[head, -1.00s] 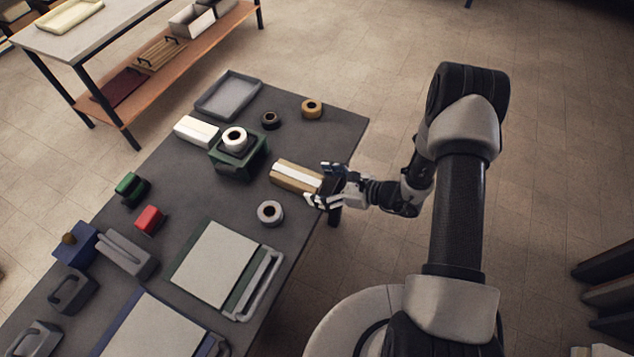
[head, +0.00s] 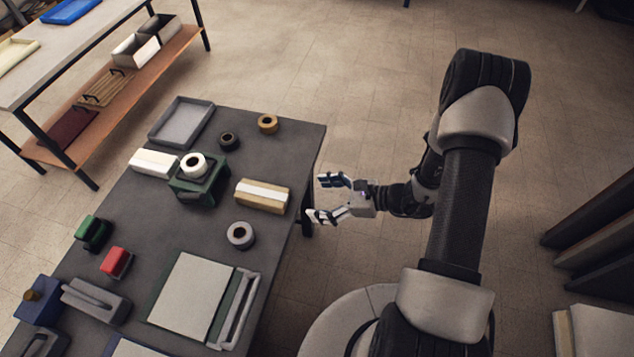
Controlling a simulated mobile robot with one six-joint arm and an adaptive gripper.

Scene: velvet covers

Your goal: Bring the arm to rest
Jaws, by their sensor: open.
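My gripper (head: 316,198) is open and empty in the head view. It is just off the right edge of the dark table (head: 285,150), with its fingers pointing left toward the table. The tan box with a white band (head: 262,196) lies on the table to the left of the fingertips, with a clear gap between them. My arm reaches to the gripper from the right, bent at the elbow.
A grey tape roll (head: 240,235), a green holder (head: 199,181) with a white roll (head: 193,165), a grey tray (head: 182,122) and a green-edged board (head: 190,297) are on the table. A shelf bench (head: 120,105) stands behind left. Open floor lies beyond the table's right edge.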

